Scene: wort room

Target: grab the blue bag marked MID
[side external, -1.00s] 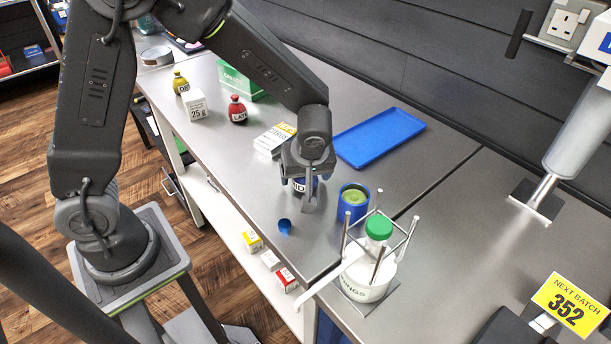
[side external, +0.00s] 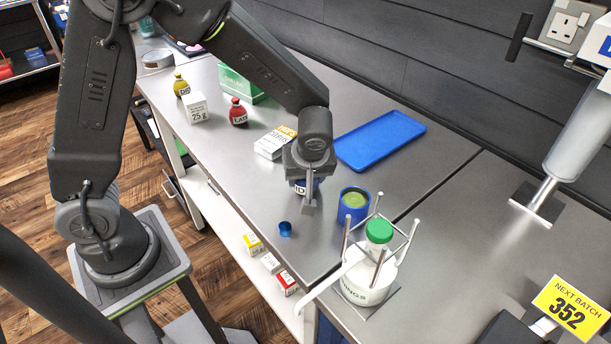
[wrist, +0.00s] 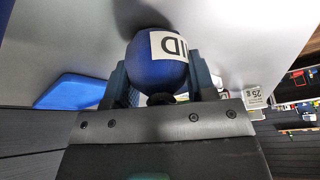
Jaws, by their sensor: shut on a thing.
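The blue bag marked MID (wrist: 155,68) is between the two fingers of my gripper (wrist: 160,85) in the wrist view. Its white label shows the letters "ID" in part. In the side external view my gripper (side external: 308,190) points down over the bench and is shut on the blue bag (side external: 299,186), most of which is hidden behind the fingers. I cannot tell whether the bag still touches the bench. A red bag (side external: 238,113) with a dark label and a yellow bag (side external: 181,86) stand farther left on the bench.
A blue tray (side external: 380,139) lies behind my gripper. White boxes (side external: 195,108) stand at left.

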